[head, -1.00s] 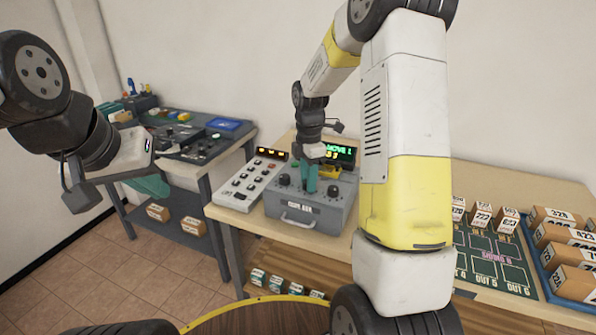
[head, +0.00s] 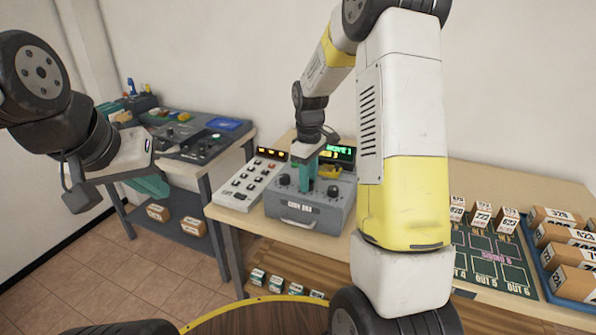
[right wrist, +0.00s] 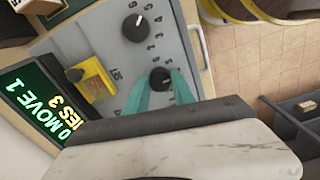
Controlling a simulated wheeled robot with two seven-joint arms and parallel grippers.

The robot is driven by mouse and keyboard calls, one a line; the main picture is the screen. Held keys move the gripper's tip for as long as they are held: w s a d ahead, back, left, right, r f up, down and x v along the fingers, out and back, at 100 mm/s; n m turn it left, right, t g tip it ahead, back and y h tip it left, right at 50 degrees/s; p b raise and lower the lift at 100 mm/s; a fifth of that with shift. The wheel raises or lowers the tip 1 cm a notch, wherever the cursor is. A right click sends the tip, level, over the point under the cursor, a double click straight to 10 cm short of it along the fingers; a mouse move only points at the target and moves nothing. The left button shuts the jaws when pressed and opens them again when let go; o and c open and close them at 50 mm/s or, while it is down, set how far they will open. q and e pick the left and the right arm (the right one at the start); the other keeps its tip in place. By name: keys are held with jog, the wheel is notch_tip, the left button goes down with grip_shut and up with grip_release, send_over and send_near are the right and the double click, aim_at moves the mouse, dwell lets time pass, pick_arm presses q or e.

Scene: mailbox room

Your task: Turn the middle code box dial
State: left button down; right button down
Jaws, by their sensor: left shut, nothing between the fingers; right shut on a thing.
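The grey code box (head: 310,215) stands on the wooden table, its handle facing me. In the head view, a left dial (head: 284,180) and a right dial (head: 333,191) show on its top; the middle dial is hidden behind my right gripper (head: 308,184). In the right wrist view, the teal fingertips of my right gripper (right wrist: 160,82) are shut on the black middle dial (right wrist: 161,77), with numbers around it. Another dial (right wrist: 135,28) is clear of the fingers. My left gripper (head: 150,186) is shut and empty, far left of the box.
Parcels (head: 562,240) and a dark green sorting mat (head: 500,265) lie right.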

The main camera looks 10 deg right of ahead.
jog(key=m, duration=0.4)
jog(key=shift+w+m, duration=0.1)
jog(key=shift+m, duration=0.2)
jog(key=m, duration=0.3)
jog(key=shift+m, duration=0.3)
jog(key=m, duration=0.4)
jog(key=shift+m, duration=1.9)
jog(key=c, duration=1.1)
grip_release()
jog(key=shift+o, duration=0.2)
